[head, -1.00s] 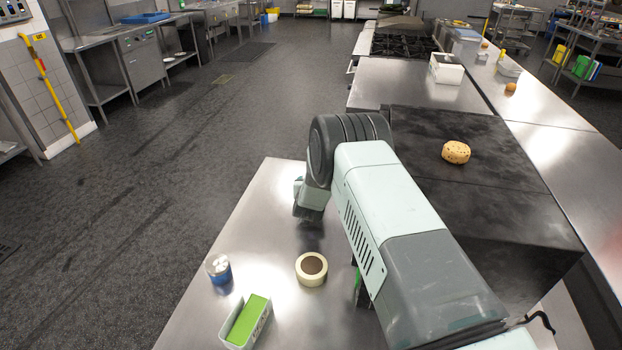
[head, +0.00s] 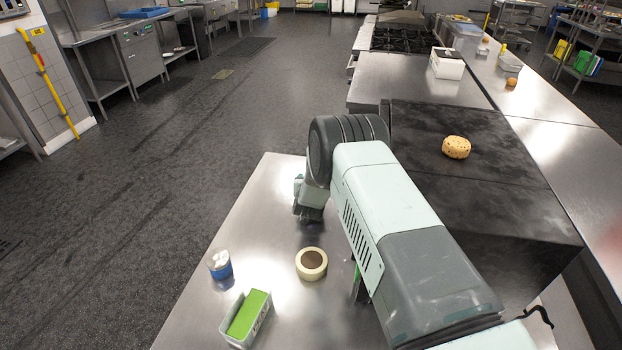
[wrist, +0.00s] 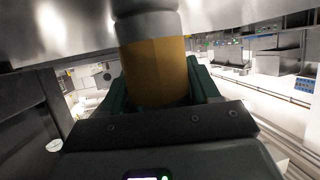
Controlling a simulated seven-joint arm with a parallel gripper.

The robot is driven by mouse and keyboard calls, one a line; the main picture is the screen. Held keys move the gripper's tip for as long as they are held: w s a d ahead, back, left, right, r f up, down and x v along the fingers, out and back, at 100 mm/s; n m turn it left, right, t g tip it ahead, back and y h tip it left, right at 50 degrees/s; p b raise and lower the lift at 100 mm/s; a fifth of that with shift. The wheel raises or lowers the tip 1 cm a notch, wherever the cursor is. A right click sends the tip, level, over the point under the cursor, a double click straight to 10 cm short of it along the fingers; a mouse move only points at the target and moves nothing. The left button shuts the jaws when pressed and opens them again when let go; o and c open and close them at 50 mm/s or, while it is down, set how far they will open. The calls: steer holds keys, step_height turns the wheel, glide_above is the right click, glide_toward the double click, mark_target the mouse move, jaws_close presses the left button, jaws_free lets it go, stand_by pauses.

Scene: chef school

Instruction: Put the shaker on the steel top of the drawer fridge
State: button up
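The shaker (wrist: 156,68), an amber body with a grey metallic end, sits between the two dark fingers of my gripper (wrist: 160,88) in the wrist view. The fingers press on both its sides. Its grey end meets or nearly meets a bright steel surface (wrist: 70,30) along the top of that view; I cannot tell if they touch.
On the near steel top stand a blue and white can (head: 220,265), a cream ring-shaped item (head: 311,264) and a tub with a green top (head: 247,317). A dark block (head: 490,200) on the right bears a speckled yellow round (head: 456,147).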

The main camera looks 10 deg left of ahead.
steer(key=o, duration=0.5)
steer(key=shift+o, duration=0.2)
steer(key=shift+s, duration=0.1)
steer(key=v, duration=1)
steer(key=shift+s+r, duration=0.25)
